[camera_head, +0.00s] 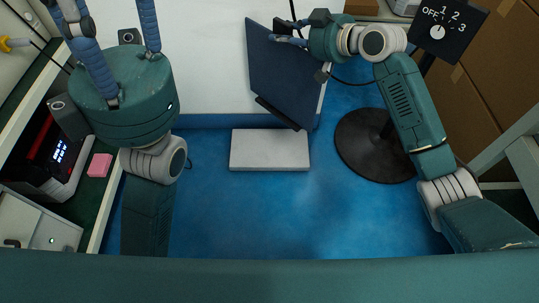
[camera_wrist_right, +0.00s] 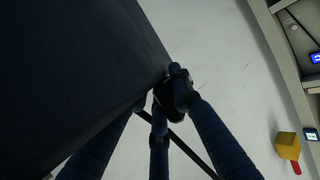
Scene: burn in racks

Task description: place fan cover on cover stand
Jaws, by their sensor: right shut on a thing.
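The fan cover, seemingly the large dark navy panel (camera_head: 283,70), stands tilted in the middle of the head view. My right gripper (camera_head: 290,32) is shut on its upper right edge. In the right wrist view the panel (camera_wrist_right: 70,60) fills the upper left, and the blue fingers of my right gripper (camera_wrist_right: 163,105) meet at its edge. A pale grey block (camera_head: 270,150), perhaps the cover stand, lies just below the panel's lower edge. A dark bar (camera_head: 277,112) crosses that lower edge; I cannot tell whether they touch. My left gripper (camera_head: 112,15) has its fingers spread and is empty.
A black round base (camera_head: 372,146) stands right of the block, partly under my right arm. A shelf at left holds a device with a lit display (camera_head: 60,150) and a pink block (camera_head: 99,165). Blue floor is clear below.

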